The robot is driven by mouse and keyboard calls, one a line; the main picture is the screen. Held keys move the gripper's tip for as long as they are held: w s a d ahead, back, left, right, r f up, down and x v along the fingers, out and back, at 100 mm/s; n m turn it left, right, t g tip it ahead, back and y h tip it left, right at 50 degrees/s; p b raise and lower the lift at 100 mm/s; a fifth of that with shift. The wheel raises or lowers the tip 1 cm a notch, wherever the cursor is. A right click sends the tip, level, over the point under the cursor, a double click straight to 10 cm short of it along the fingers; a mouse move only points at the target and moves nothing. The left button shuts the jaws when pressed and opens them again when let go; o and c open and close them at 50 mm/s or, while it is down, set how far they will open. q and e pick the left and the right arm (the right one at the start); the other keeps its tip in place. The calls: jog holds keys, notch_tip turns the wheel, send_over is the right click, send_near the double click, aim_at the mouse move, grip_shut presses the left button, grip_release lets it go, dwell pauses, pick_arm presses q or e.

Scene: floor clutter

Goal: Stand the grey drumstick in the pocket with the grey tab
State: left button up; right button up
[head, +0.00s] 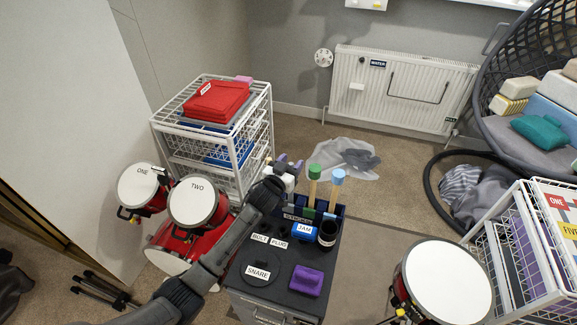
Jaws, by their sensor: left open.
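My left gripper (290,162) is open, above the far left end of the dark blue stick holder (342,211). I see nothing between its fingers. The holder stands at the far edge of a dark-topped cabinet (258,295) and has a "STICKS" label. A green-tipped drumstick (314,172) and a light-blue-tipped drumstick (338,177) stand upright in it. I cannot make out a grey drumstick. The pocket with the grey tab cannot be told apart; my left arm and gripper partly cover the holder's left side. My right gripper is not in view.
The cabinet top carries a purple block (306,280), a blue "JAM" item (305,233) and a black cup (327,233). Red drums (196,201) and a white wire rack (262,108) stand left; a white-topped drum (447,281) stands right. Cloth (345,158) lies on the carpet behind.

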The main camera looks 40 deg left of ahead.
pick_arm(q)
jog(key=s+d+p, duration=0.2)
jog(key=s+p, duration=0.1)
jog(key=s, duration=1)
jog(key=shift+s+d, duration=0.3)
dwell(0.4)
